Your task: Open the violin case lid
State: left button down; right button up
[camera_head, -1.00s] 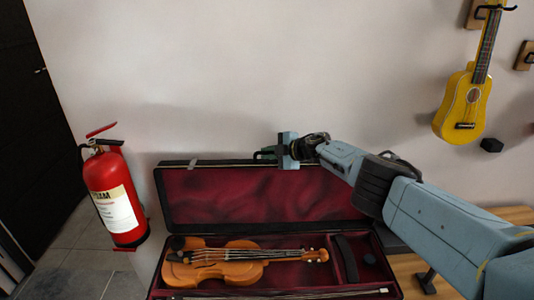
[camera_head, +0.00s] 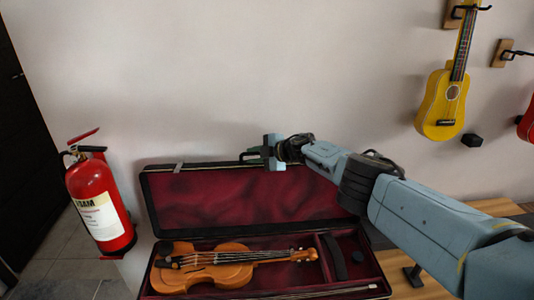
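The violin case (camera_head: 153,220) stands open, with its dark red lined lid (camera_head: 230,199) raised upright at the back near the wall. A brown violin (camera_head: 215,268) lies in the case, with a bow (camera_head: 330,292) along the front. My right arm reaches in from the right. My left gripper is out of view.
A red fire extinguisher (camera_head: 98,203) stands left of the case. A yellow ukulele (camera_head: 442,104) hangs on the wall at right, with part of a red instrument (camera_head: 527,122) beyond it. A wooden surface (camera_head: 405,287) lies right of the case.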

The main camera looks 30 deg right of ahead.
jog(key=shift+p+v, duration=1.3)
jog(key=shift+p, duration=0.7)
jog(key=shift+s+d+r, duration=0.1)
jog(key=shift+d+r, duration=0.1)
jog(key=shift+s+d, duration=0.15)
jog(key=shift+s, duration=0.05)
jog(key=v, duration=0.9)
jog(key=shift+s+p, duration=0.3)
jog(key=shift+s, duration=0.1)
jog(key=shift+r, duration=0.15)
